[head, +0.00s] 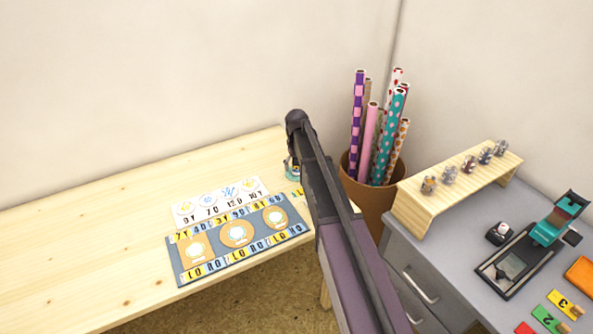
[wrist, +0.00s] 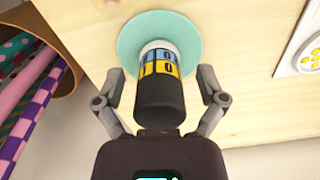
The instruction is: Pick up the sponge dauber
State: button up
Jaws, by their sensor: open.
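The sponge dauber (wrist: 160,98) has a black end toward the wrist camera, a blue and yellow label with numbers and a white band. It appears to stand on a round teal disc (wrist: 128,49) on the light wooden table. In the wrist view my gripper (wrist: 161,78) is open. One finger is on each side of the dauber, with a visible gap on both sides. In the head view my arm hides most of the gripper and dauber; only a small teal and dark bit (head: 291,170) shows beside the arm.
A blue-grey board (head: 176,268) and a white card (head: 181,212) lie on the wooden table (head: 80,225), whose left side is clear. A brown bin (head: 372,200) of paper rolls stands behind my arm. At right, a grey desk (head: 440,250) carries a wooden riser (head: 409,205).

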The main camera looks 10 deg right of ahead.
jog(key=shift+f, duration=0.5)
jog(key=c, duration=1.2)
